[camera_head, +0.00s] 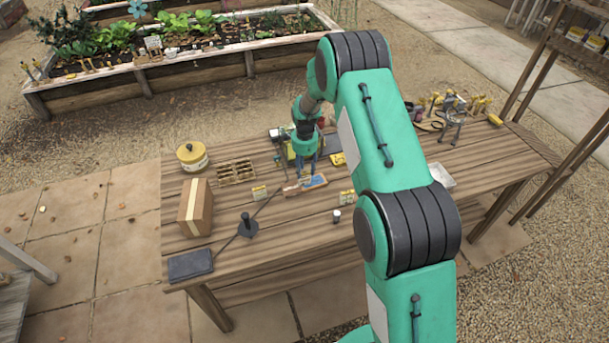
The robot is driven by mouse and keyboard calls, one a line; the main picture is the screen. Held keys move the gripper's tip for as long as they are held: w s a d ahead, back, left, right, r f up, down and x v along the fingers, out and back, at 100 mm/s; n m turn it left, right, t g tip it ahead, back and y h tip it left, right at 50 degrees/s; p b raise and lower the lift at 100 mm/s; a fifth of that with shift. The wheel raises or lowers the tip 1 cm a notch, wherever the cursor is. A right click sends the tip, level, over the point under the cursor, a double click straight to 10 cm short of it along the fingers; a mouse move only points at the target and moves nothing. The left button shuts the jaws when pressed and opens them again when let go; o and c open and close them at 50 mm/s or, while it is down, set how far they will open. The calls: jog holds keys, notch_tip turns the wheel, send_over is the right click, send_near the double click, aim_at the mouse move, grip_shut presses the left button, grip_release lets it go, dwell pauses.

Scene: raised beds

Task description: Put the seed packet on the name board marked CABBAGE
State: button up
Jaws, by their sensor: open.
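My gripper (306,166) points down over the middle of the wooden table, open, with its fingers just behind a small blue and tan flat item (314,182). I cannot tell whether the fingers touch anything. Small pale yellow pieces lie to the left (260,192) and to the right (347,197) of that item, and a brighter yellow piece (338,159) lies right of the gripper. These are too small to tell which is the seed packet or a name board. No CABBAGE lettering is readable.
On the table (300,235) stand a yellow tin (192,156), a sectioned wooden tray (236,172), a brown box (196,207), a black-based stand (248,228), a dark slab (190,264) and a small white-topped pot (336,216). Tools crowd the right end. The front middle is mostly clear.

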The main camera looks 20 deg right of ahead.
notch_tip(320, 180, up, 7)
jog(key=shift+r, duration=0.15)
dwell(0.8)
notch_tip(320, 180, up, 19)
jog(key=n+t, duration=0.1)
jog(key=n, duration=0.3)
send_over(305, 173)
jog(key=s+a, duration=0.3)
jog(key=s, duration=0.5)
jog(key=s+a+r+n+t, duration=0.2)
jog(key=s+r+n, duration=0.3)
jog(key=s+r, duration=0.75)
jog(key=s+a+r+n+t, duration=0.1)
jog(key=s+r+n, duration=0.1)
jog(key=s, duration=0.7)
jog(key=s+a+r+n, duration=0.1)
jog(key=s+r+n, duration=0.2)
jog(key=s, duration=0.7)
jog(key=s+a+r+n+t, duration=0.1)
jog(key=s+n, duration=0.3)
jog(key=s, duration=0.6)
jog(key=shift+s+r+t, duration=0.15)
jog(key=shift+r+t, duration=0.15)
jog(key=shift+r, duration=0.4)
jog(key=shift+a+f, duration=0.1)
